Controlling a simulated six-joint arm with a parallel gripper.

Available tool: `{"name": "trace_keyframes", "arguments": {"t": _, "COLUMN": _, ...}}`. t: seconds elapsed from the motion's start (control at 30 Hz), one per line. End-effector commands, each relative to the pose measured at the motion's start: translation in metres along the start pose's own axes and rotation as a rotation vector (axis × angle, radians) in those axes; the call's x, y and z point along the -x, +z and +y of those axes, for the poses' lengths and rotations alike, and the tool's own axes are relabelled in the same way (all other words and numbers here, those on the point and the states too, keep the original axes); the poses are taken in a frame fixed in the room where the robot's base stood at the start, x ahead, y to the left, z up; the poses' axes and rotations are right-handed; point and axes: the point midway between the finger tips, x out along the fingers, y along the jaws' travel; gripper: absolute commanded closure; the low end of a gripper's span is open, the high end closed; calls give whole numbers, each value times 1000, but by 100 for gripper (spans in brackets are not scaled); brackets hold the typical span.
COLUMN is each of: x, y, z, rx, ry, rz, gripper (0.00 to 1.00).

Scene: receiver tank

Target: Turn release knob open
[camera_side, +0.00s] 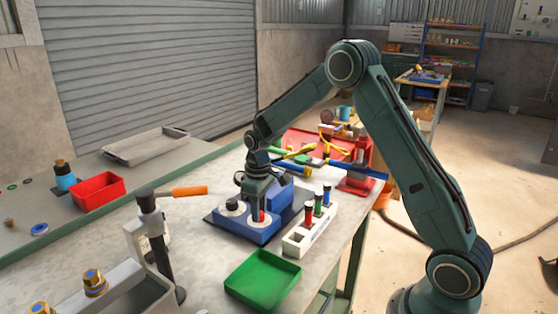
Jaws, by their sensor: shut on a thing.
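A blue unit (240,229) stands on the bench with two round white faces on top. The left face carries a dark knob (232,205). On the right face (260,220) stands a small upright red part (262,215), which looks like the release knob, though its shape is too small to tell. My gripper (260,208) points down over the right face and is shut on this red part. The fingers hide much of it, so its turn angle does not show.
A white rack (311,231) with red-, green- and blue-topped tubes stands close at the right. A green tray (263,280) lies in front. A post with an orange handle (190,191) rises at the left. A red tray (97,191) lies farther left.

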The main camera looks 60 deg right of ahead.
Motion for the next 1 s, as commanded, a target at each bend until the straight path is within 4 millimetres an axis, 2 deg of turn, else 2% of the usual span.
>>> {"name": "trace_keyframes", "arguments": {"t": 0.47, "x": 1, "y": -1, "z": 0, "rx": 22, "ry": 1, "rz": 2, "gripper": 95}}
{"name": "trace_keyframes", "arguments": {"t": 0.5, "x": 1, "y": -1, "z": 0, "rx": 22, "ry": 1, "rz": 2, "gripper": 68}}
{"name": "trace_keyframes", "arguments": {"t": 0.6, "x": 1, "y": -1, "z": 0, "rx": 21, "ry": 1, "rz": 2, "gripper": 50}}
{"name": "trace_keyframes", "arguments": {"t": 1.0, "x": 3, "y": 0, "z": 0, "rx": 20, "ry": 1, "rz": 1, "gripper": 50}}
